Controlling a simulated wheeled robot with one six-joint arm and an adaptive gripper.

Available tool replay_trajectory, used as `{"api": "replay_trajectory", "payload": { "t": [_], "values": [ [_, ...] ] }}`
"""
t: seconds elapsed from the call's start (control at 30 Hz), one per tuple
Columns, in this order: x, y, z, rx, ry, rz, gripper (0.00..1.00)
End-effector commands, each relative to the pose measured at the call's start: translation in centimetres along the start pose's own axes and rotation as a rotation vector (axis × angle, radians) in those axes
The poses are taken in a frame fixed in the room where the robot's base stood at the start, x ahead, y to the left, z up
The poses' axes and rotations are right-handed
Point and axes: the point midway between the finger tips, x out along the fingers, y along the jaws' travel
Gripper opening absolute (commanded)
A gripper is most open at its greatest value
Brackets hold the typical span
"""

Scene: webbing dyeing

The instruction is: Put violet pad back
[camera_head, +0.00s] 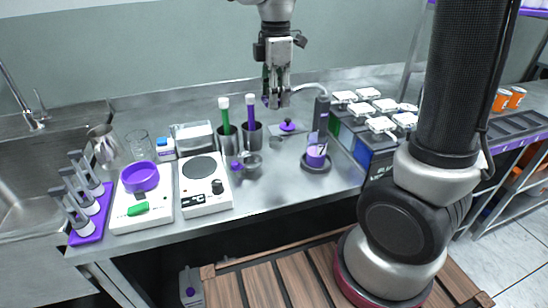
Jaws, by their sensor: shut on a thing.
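My gripper (277,100) hangs above the back of the steel bench, fingers pointing down. A violet-knobbed piece (288,126) sits on a flat grey plate to the right of the cups. The held thing is clear of the bench.
A beaker with violet liquid (316,153) stands on a dark round base. White scales (205,188), a violet bowl (140,177) and a purple rack (90,215) are at left. Several white-lidded boxes (378,120) stand at right. Bare steel (285,180) lies in front.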

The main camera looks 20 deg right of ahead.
Motion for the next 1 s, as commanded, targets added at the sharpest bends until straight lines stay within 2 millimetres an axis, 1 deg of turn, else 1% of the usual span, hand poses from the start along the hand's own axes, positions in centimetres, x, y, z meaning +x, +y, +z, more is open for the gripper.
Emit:
{"api": "replay_trajectory", "payload": {
  "t": [0.07,0.17,0.27,0.4,0.53,0.6,0.77,0.9,1.0],
  "values": [
    [0.3,-0.1,0.0,-0.018,0.0,0.0,0.07],
    [1.7,-0.2,0.1,-0.03,-0.001,-0.003,0.07],
    [4.4,-0.2,0.1,-0.031,-0.002,-0.006,0.07],
    [8.6,-0.2,0.1,-0.03,-0.003,-0.007,0.07],
    [11.8,-0.2,0.1,-0.029,-0.002,-0.005,0.07],
    [12.9,-0.1,0.1,-0.029,-0.001,-0.002,0.07],
    [14.3,-0.1,0.1,-0.029,-0.001,-0.002,0.07],
    [16.4,-0.1,0.1,-0.029,-0.001,-0.003,0.07],
    [17.7,-0.1,0.1,-0.029,-0.001,-0.002,0.07]
  ]
}}
